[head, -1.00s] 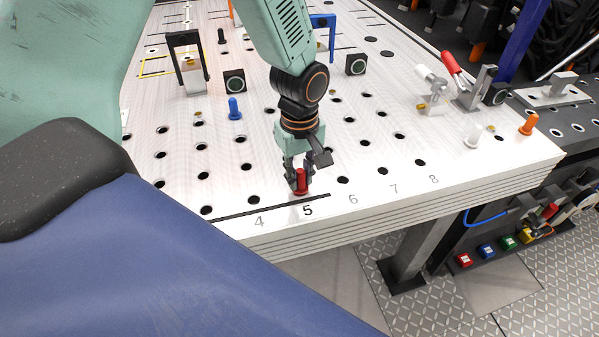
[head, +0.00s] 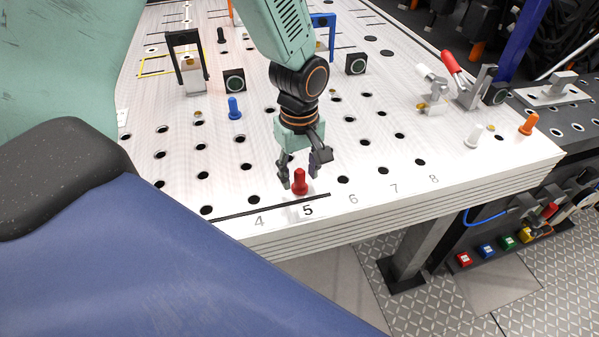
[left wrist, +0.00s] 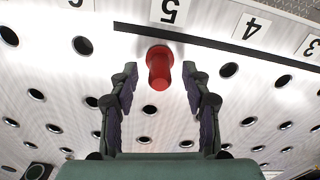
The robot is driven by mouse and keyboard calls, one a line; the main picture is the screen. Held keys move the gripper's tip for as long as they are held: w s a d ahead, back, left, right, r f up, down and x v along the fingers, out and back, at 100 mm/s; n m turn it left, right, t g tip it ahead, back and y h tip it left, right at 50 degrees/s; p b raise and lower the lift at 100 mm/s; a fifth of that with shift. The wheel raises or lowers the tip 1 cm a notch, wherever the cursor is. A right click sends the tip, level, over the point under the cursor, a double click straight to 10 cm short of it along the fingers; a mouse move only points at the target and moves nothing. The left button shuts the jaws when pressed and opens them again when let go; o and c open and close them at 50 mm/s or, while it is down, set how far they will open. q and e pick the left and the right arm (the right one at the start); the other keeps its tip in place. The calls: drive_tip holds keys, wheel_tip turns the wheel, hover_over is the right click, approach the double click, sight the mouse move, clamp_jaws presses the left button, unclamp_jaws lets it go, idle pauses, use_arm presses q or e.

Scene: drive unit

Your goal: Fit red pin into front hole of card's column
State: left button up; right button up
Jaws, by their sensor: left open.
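The red pin (head: 300,183) stands upright at the front-row hole above the number 5 label (head: 308,211), with its lower end at the table top. In the left wrist view the red pin (left wrist: 160,68) is between the fingertips, with the 5 label (left wrist: 170,11) just beyond it. My left gripper (head: 300,177) is open, its fingers spread on both sides of the pin and apart from it. The hole under the pin is hidden. I see no separate card that I can tell from the number labels. My right gripper is not in view.
The white perforated table (head: 330,235) has empty holes around. A blue pin (head: 235,108) stands behind to the left. A white pin (head: 474,137) and an orange pin (head: 529,124) stand at the right, near a red-handled clamp (head: 455,67). A black frame (head: 186,60) stands at the back left.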

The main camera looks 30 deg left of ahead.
use_arm(q)
wheel_tip(320, 180, up, 11)
idle(0.3)
